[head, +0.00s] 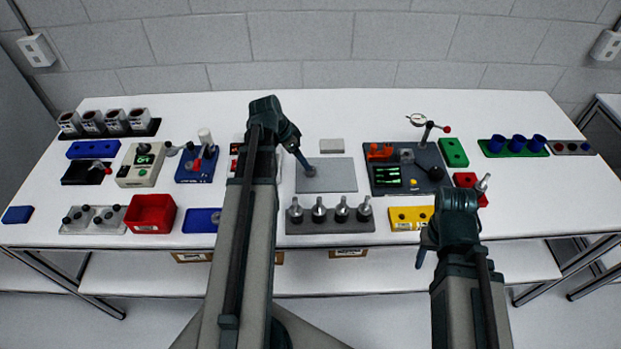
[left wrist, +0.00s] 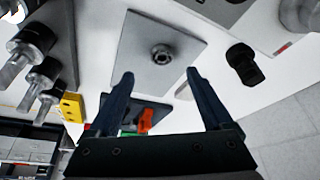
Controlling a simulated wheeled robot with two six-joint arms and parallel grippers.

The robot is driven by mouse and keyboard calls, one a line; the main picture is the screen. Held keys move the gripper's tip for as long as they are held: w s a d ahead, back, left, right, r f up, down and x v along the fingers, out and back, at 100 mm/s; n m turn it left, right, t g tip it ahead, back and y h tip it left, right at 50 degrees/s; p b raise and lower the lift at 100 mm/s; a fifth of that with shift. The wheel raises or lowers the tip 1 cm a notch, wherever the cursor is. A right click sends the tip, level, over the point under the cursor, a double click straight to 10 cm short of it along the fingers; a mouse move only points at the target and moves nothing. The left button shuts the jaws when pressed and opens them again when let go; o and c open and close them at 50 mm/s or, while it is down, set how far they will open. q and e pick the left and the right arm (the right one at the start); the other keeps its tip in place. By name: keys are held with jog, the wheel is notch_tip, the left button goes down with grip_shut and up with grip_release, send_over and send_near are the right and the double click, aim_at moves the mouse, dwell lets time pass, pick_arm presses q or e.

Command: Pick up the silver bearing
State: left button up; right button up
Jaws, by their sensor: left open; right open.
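The silver bearing (left wrist: 161,54) is a small ring with a dark hole, lying on a grey plate (left wrist: 185,25) in the left wrist view. In the head view the grey plate (head: 335,182) lies at the table's middle, with the bearing (head: 311,172) at its left part, close to my left fingertips. My left gripper (head: 302,158) is open and empty; in the left wrist view its fingers (left wrist: 158,76) point toward the bearing, which is beyond the tips and between their lines. My right gripper (head: 423,256) is open at the table's front edge, away from the plate.
A grey rack with several metal tool holders (head: 341,216) stands in front of the plate. A dark fixture with a dial gauge (head: 408,168) stands to its right, and a small grey block (head: 331,146) behind it. A red bin (head: 152,213) and yellow block (head: 408,217) are near the front edge.

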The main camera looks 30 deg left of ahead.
pick_arm(q)
jog(key=shift+b+x, duration=0.8)
jog(key=shift+x, duration=0.7)
pick_arm(e)
jog(key=shift+f, duration=1.35)
pick_arm(q)
jog(key=b+x, duration=0.4)
jog(key=x, duration=0.1)
jog(key=shift+w+a+f+b, duration=0.1)
jog(key=shift+w+b, duration=0.1)
jog(key=shift+b, duration=0.2)
pick_arm(e)
notch_tip(320, 180, down, 5)
jog(key=shift+r, duration=0.15)
pick_arm(q)
grip_shut()
